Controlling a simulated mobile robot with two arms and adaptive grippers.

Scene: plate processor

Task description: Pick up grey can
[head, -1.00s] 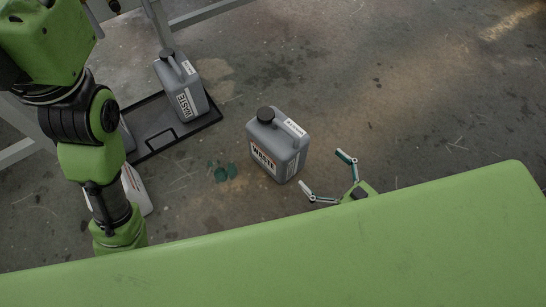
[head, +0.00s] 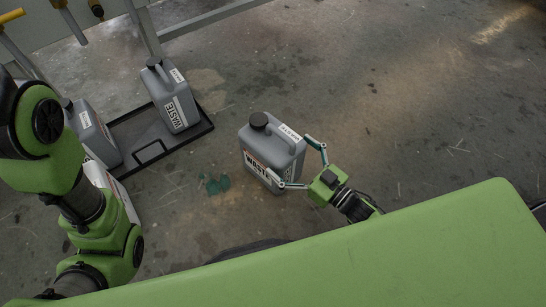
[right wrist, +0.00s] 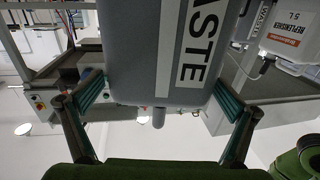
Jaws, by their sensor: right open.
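The grey can (head: 268,145) stands upright on the floor near the middle of the head view, with a black cap and a "WASTE" label. My right gripper (head: 290,158) is open, its two fingers spread on either side of the can's near right side. In the right wrist view, the can (right wrist: 140,45) fills the upper middle, upside down in the picture, between the two fingers of the gripper (right wrist: 160,95). I cannot tell whether the fingers touch it. My left arm shows at the left of the head view, but its gripper is out of frame.
Another grey waste can (head: 172,98) stands in a black tray (head: 145,150) on the floor, with one more grey can (head: 92,132) at the left. A metal frame (head: 215,18) stands behind. In the right wrist view, a white container (right wrist: 285,35) reads "REPLENISHER". Floor right of the can is clear.

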